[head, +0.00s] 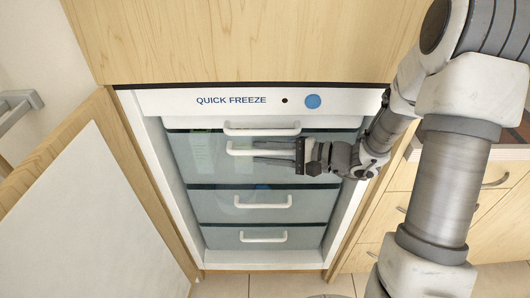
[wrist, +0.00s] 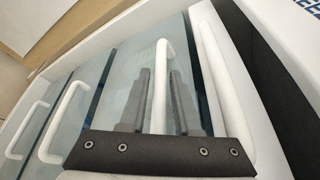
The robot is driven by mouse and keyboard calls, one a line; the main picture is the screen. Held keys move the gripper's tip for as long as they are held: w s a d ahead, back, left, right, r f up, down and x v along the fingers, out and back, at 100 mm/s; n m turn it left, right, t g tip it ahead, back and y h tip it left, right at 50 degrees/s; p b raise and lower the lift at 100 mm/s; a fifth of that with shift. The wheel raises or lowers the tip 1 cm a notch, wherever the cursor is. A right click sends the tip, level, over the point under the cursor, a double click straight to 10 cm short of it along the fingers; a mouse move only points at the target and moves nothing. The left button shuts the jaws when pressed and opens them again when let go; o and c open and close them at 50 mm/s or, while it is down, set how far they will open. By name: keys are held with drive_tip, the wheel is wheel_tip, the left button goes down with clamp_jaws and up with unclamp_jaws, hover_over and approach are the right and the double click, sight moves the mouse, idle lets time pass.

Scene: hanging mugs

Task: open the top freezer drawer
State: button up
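The freezer compartment is open to view, with several translucent fronts stacked one above another. The topmost front has a white handle (head: 262,131), which also shows in the wrist view (wrist: 209,75). Just below it is a second white handle (head: 240,151) on a tall front. My gripper (head: 256,151) comes in from the right at this second handle, fingers pointing left. In the wrist view my gripper (wrist: 158,78) is open, with the second handle (wrist: 160,85) between its two dark fingers and gaps on both sides. The fronts look closed.
Lower drawer handles (head: 263,203) (head: 263,237) lie below. A white panel with QUICK FREEZE lettering (head: 231,100) and a blue knob (head: 313,101) is above. The open wooden door (head: 85,215) stands at left; wooden drawers (head: 400,213) are at right.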

clamp_jaws()
idle(1.4)
